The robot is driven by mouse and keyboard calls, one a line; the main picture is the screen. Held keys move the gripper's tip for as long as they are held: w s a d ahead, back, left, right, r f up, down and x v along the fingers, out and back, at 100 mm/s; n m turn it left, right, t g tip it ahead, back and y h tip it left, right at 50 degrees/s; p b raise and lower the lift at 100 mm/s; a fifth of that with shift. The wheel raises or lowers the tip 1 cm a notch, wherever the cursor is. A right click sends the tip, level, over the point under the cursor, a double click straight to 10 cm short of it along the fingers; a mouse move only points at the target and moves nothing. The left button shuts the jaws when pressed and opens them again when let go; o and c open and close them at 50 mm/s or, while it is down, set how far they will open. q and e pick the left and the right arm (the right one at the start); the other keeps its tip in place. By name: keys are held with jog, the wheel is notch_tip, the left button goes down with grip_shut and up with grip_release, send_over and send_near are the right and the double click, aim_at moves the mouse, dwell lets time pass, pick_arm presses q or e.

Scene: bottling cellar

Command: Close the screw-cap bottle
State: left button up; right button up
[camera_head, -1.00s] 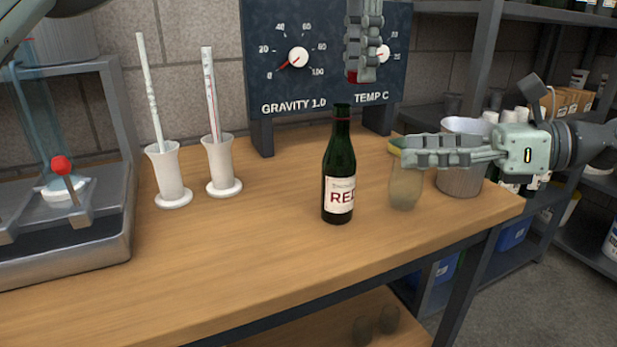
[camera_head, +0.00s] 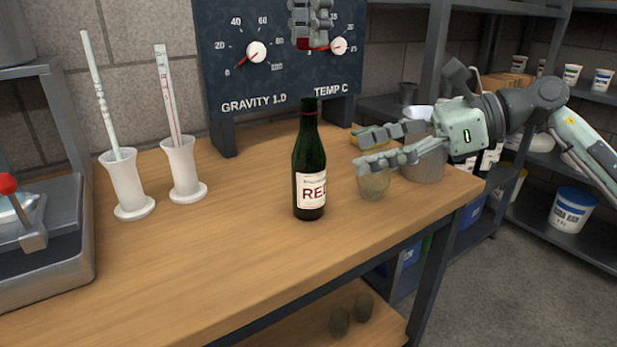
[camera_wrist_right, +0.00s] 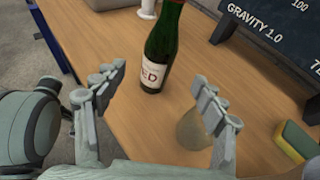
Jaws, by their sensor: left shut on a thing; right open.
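A dark green bottle (camera_head: 311,160) with a white label reading RED stands upright on the wooden bench. No cap shows on its neck. My left gripper (camera_head: 311,20) points down above the bottle, cut off by the top edge of the head view. It is shut on a dark red cap (camera_head: 303,43), mostly hidden by the fingers and clear of the bottle mouth. My right gripper (camera_head: 361,151) is open and empty, right of the bottle and apart from it. In the right wrist view the bottle (camera_wrist_right: 162,48) stands beyond the spread fingers (camera_wrist_right: 160,82).
A translucent glass (camera_head: 373,183) stands just below my right fingers. A sponge (camera_wrist_right: 294,140) and a metal pot (camera_head: 425,165) are beside it. Two white cylinders (camera_head: 126,185) (camera_head: 184,172) stand left; a gauge board (camera_head: 228,120) is behind.

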aim_at(309, 167)
jog(key=x, duration=1)
jog(key=shift+a, duration=0.25)
grip_shut()
pick_arm(q)
jog(key=shift+f, duration=2.5)
